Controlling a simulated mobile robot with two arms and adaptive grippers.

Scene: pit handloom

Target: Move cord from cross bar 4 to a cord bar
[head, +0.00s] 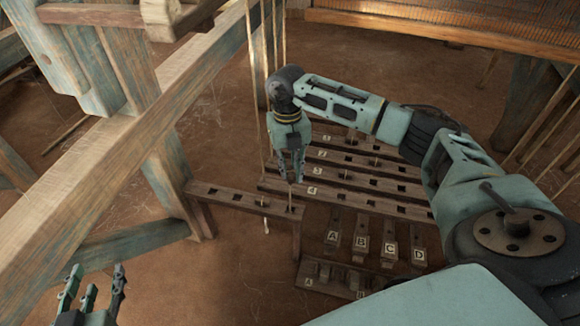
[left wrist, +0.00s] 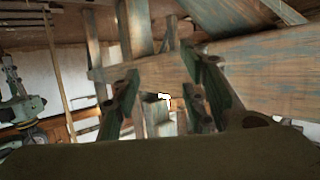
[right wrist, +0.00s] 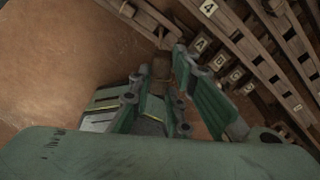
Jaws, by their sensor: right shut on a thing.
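Cross bar 4 (head: 345,199) is the nearest of several numbered, slotted wooden bars on the floor. A slotted cord bar (head: 225,197) runs left from near its left end. My right gripper (head: 290,178) points down over the right end of the cord bar. It is shut on a thin piece of the cord (head: 290,192), mostly hidden by the fingers; a brown piece shows between the fingertips in the right wrist view (right wrist: 161,66). Another cord with a white end (head: 266,225) hangs at the cord bar. My left gripper (head: 93,284) is open and empty at lower left.
Treadles lettered A to D (head: 361,240) stand right of the cord bar, behind a lettered block (head: 335,279). A thick loom beam (head: 110,150) and post rise at left. Upright cords (head: 265,60) hang close to my right wrist. Bare floor lies at front left.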

